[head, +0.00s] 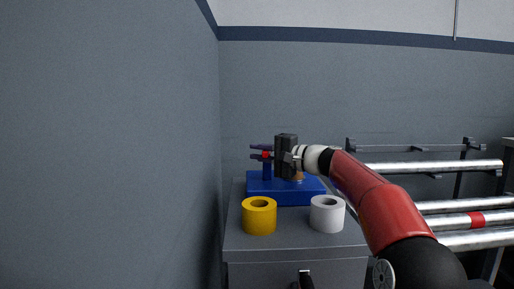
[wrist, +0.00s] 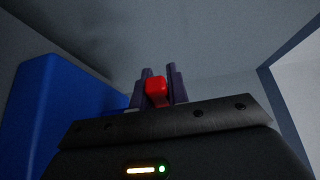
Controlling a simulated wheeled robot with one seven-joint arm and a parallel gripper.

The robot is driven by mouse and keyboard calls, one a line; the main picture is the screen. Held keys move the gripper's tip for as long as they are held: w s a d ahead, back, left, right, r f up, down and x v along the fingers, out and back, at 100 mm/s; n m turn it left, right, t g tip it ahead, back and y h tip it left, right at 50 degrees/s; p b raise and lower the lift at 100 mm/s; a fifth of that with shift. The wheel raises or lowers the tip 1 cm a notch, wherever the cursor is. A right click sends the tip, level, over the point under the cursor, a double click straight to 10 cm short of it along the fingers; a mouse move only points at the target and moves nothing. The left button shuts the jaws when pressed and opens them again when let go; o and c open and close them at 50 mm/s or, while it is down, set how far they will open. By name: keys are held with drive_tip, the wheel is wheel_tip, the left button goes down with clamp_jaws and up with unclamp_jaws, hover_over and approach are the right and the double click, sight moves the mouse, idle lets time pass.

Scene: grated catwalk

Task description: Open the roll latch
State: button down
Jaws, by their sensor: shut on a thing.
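Part of the blue fixture (wrist: 55,115) fills the left of that view. The rest of the latch is hidden behind my gripper.
A yellow roll (head: 259,217) and a white roll (head: 327,214) stand on the grey cabinet (head: 290,245) in front of the blue base. A rack with metal pipes (head: 465,220) is at the right. A grey wall (head: 110,150) stands close on the left.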

drive_tip(key=shift+s+d+r+n+g+y+p, duration=0.1)
drive_tip(key=shift+d+n+g+y+p, duration=0.2)
drive_tip(key=shift+n+g+y+p, duration=0.55)
drive_tip(key=shift+d+g+p, duration=0.1)
drive_tip(key=shift+g+p, duration=0.25)
drive_tip(key=shift+g, duration=0.2)
drive_tip(key=shift+s+n, duration=0.1)
drive_tip(key=shift+n, duration=0.15)
drive_tip(key=shift+f, duration=0.2)
drive_tip(key=c, duration=1.4)
unclamp_jaws()
drive_tip(key=shift+o, duration=0.2)
drive_tip(key=v, duration=0.7)
drive_tip(key=shift+s+d+r, duration=0.1)
drive_tip(key=shift+d, duration=0.3)
